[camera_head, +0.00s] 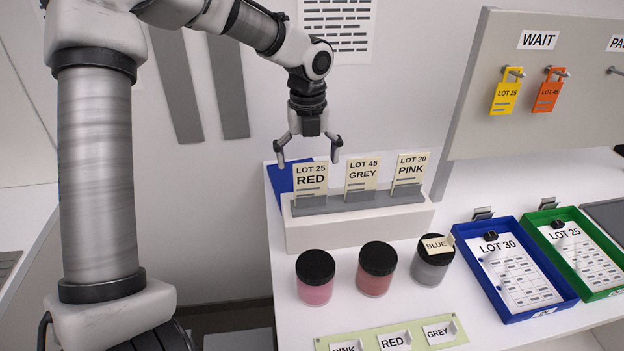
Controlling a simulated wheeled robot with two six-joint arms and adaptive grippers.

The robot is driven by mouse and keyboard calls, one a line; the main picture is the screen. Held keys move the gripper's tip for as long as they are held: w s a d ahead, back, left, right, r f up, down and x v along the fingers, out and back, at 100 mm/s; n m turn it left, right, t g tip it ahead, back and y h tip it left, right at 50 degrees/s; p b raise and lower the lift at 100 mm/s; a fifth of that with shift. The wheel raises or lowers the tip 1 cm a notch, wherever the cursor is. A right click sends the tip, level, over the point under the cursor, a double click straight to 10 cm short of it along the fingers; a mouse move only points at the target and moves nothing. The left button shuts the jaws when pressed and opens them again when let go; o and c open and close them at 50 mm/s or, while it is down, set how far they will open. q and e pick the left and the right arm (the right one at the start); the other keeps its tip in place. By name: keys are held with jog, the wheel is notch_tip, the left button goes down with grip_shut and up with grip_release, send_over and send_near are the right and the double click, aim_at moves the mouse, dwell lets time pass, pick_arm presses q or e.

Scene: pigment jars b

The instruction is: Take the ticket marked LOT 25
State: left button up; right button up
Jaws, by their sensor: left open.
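My right gripper is out of view.
Jars with pink (315,279), red (376,269) and grey (432,261) contents stand before the block (360,226); a BLUE label sits on the grey one. A blue LOT 30 tray (567,298) and green LOT 25 tray (613,292) are at right. A green label strip (458,337) lies in front.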

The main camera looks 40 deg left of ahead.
aim_at(313, 172)
pick_arm(q)
jog(key=f, duration=0.2)
jog(key=w+f, duration=0.1)
jog(key=f, duration=0.1)
jog(key=shift+w+d, duration=0.1)
jog(key=shift+w, duration=0.05)
jog(key=shift+r, duration=0.1)
jog(key=shift+c, duration=0.4)
jog(key=shift+s+r, duration=0.1)
jog(key=shift+s, duration=0.35)
jog(key=c, duration=0.6)
jog(key=shift+w, duration=0.1)
